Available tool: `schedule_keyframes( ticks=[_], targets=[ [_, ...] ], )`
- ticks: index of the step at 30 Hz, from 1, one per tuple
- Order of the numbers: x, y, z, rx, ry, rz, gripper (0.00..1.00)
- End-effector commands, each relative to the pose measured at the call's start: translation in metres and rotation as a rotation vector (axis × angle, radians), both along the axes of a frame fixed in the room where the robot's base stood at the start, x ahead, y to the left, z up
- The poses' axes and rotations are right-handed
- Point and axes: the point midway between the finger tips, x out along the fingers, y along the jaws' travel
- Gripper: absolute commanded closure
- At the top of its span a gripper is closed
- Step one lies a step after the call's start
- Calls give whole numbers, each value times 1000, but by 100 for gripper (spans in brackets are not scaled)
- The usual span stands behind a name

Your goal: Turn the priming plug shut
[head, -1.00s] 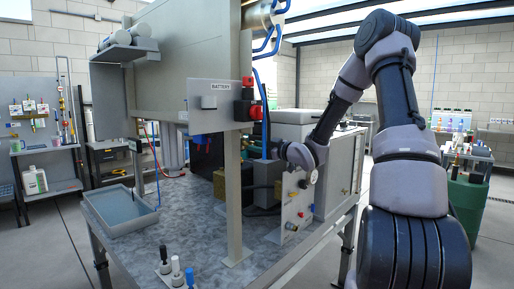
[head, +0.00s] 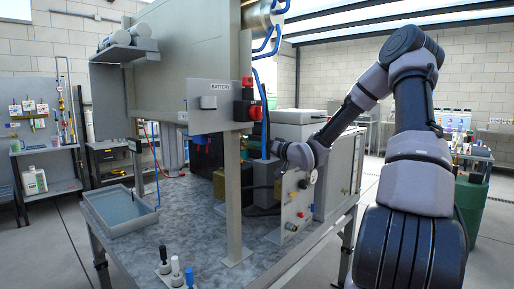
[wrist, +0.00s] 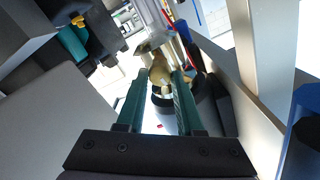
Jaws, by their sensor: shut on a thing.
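In the wrist view, my gripper (wrist: 161,76) reaches forward with its two teal fingers closed on a brass-coloured piece, which I take to be the priming plug (wrist: 160,66). The plug sits between the fingertips, above a dark round body (wrist: 162,101). How far the plug is turned cannot be told. In the head view, my arm comes in from the right and its wrist ends beside the grey pump bench, behind the upright post. The fingers and the plug are hidden or too small there.
A grey upright post (head: 233,200) and the BATTERY panel (head: 215,105) with red knobs stand left of my wrist. A small valve panel (head: 298,207) stands just below it. A grey tray (head: 125,215) is on the bench's left. Pale beams flank my gripper in the wrist view.

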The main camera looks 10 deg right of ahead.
Motion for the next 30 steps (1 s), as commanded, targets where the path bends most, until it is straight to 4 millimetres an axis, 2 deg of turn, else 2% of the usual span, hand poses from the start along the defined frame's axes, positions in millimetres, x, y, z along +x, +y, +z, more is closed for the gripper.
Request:
schedule_keyframes(
  ticks=[12, 29, 30],
  targets=[
    [-1, -1, -2, 152, 116, -1, 100],
    [-1, 0, -2, 173, 130, 0, 100],
    [0, 0, -2, 173, 130, 0, 48]
  ],
)
